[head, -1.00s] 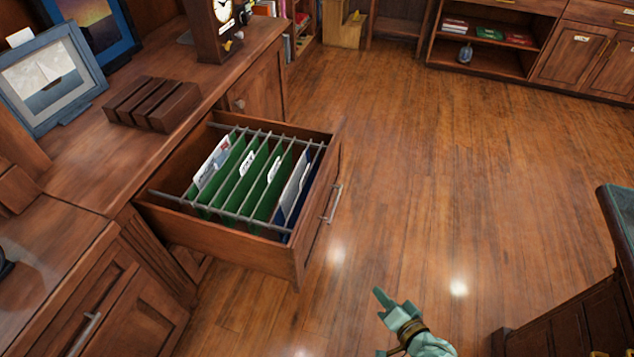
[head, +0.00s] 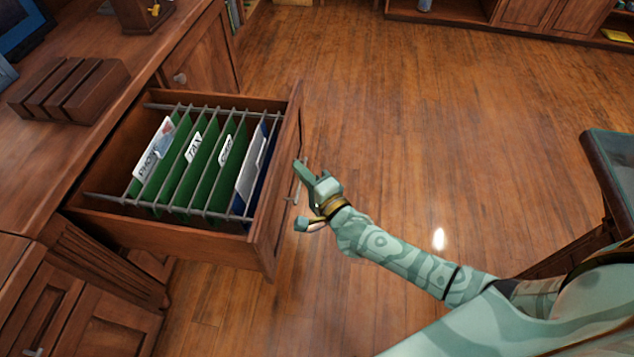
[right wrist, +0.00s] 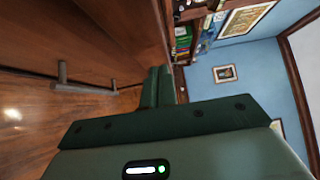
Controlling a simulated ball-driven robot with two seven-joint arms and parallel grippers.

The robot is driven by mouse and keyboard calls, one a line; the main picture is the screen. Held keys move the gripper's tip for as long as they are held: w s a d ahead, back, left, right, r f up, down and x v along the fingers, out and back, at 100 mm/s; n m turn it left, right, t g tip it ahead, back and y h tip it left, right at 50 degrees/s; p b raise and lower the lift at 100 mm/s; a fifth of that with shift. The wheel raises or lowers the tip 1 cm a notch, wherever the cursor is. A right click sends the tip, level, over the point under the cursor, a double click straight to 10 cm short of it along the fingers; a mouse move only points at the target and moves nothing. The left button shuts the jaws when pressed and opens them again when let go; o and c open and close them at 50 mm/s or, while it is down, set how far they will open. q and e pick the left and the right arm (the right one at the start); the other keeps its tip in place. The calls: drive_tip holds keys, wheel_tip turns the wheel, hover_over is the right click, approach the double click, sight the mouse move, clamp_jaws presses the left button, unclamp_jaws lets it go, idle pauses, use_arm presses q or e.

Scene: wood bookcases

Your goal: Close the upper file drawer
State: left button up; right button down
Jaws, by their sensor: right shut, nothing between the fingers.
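The upper file drawer (head: 180,239) is pulled out of the wooden cabinet in the head view. Green hanging folders (head: 186,170) and a blue one at the front hang from metal rails inside it. My right gripper (head: 303,171) is shut and empty, just outside the drawer front beside its metal handle (head: 296,187). I cannot tell whether the fingertips touch the front. In the right wrist view the closed fingers (right wrist: 159,87) point along the wooden front (right wrist: 90,35), with the handle (right wrist: 64,78) to their left. My left gripper is not in view.
A dark wooden organizer (head: 68,90) stands on the cabinet top (head: 120,95). Bookcases line the back.

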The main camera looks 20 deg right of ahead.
drive_tip(key=shift+w+a, duration=0.7)
drive_tip(key=shift+a, duration=0.35)
drive_tip(key=shift+a, duration=0.1)
